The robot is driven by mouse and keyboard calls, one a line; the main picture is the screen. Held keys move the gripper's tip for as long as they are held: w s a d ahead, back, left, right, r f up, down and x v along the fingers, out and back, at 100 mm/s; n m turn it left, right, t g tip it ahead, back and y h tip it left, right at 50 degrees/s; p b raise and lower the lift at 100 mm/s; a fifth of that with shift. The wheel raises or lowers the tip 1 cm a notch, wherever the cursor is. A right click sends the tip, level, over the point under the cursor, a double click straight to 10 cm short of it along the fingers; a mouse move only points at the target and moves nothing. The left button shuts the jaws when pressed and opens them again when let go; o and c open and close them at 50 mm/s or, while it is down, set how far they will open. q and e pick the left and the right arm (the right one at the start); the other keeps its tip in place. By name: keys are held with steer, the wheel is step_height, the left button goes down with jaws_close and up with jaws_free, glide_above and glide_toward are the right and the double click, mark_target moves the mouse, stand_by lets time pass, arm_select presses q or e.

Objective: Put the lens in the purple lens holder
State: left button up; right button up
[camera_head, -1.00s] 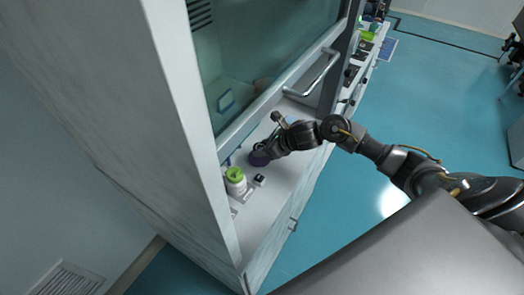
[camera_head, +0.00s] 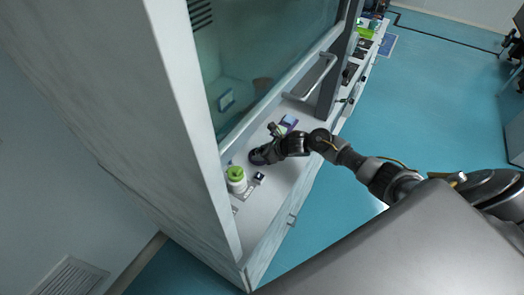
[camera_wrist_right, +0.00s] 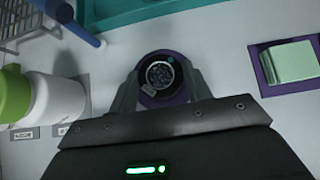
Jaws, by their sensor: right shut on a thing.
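In the right wrist view my right gripper (camera_wrist_right: 163,88) is shut on the round, dark lens (camera_wrist_right: 159,74), with one finger on each side. A round purple piece, seemingly the purple lens holder (camera_wrist_right: 164,101), shows around the near edge of the lens, between the fingers. I cannot tell whether the lens sits inside it or just above it. In the head view the gripper hides the lens. My left gripper is not in view.
A white bottle with a green cap (camera_head: 236,179) stands left of the gripper. A small dark block (camera_head: 259,177) is near it. A purple tray with a pale block (camera_wrist_right: 292,62) lies at right in the wrist view. A blue rod (camera_wrist_right: 72,22) and wire rack are at upper left.

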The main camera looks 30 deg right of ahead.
steer(key=shift+f, duration=0.15)
steer(key=o, duration=1)
steer(key=shift+d+r, duration=0.1)
steer(key=shift+r, duration=0.15)
steer(key=shift+b+v, duration=1.3)
steer(key=shift+v, duration=4.6)
